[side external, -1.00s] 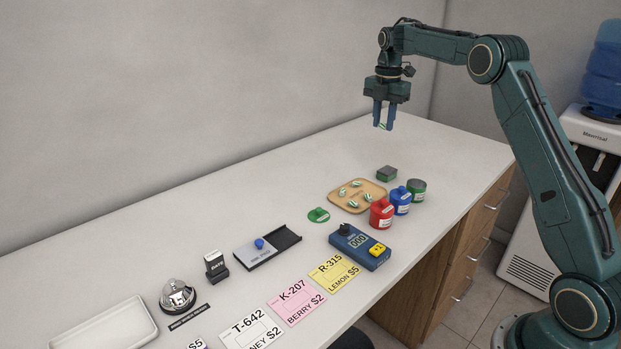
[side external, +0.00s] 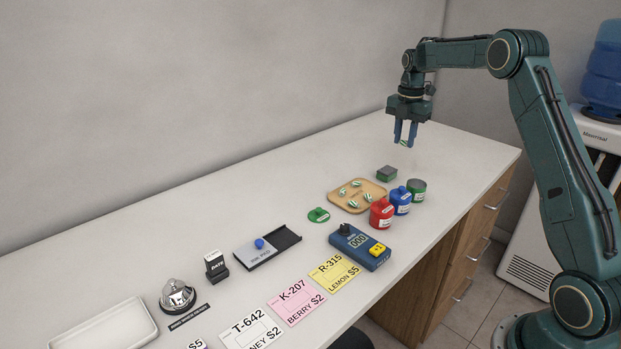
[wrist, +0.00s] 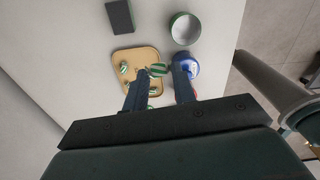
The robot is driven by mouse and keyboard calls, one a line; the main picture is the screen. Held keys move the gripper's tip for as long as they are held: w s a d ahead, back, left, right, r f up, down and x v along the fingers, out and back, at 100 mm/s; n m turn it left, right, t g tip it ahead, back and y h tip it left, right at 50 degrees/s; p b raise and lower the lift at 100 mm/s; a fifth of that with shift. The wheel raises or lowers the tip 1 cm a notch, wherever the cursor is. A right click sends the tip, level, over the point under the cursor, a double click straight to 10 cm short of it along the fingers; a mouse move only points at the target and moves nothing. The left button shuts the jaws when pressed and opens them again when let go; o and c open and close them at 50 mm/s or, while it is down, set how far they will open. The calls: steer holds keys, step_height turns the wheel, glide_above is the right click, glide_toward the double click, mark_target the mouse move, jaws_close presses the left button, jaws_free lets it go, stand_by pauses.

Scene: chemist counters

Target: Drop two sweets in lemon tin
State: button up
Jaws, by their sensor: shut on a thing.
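My gripper (side external: 404,143) is shut on a green-and-white striped sweet (wrist: 157,70) and holds it in the air above the counter, beyond the tins. More striped sweets lie on a tan tray (side external: 336,196). A green tin (side external: 418,184) stands open on the counter; its grey inside shows in the wrist view (wrist: 185,29), with no sweet visible in it. Blue (side external: 400,207) and red (side external: 380,220) lidded tins stand beside it. A green lid (side external: 318,215) lies left of the tray. I cannot read which tin is lemon.
A green block with a dark top (side external: 387,173) lies behind the tray. A blue counter device (side external: 360,246) stands in front of the red tin. Cards, a bell (side external: 177,295) and a white tray (side external: 104,326) are farther left. The counter behind the block is clear.

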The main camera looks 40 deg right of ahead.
mark_target(415, 191)
steer(key=s+d+f, duration=0.3)
steer(key=s+f, duration=0.1)
steer(key=s, duration=0.1)
steer(key=shift+s+f, duration=0.2)
steer(key=shift+f, duration=0.05)
steer(key=shift+d, duration=0.1)
steer(key=shift+f, duration=3)
steer(key=o, duration=1)
steer(key=shift+r, duration=0.2)
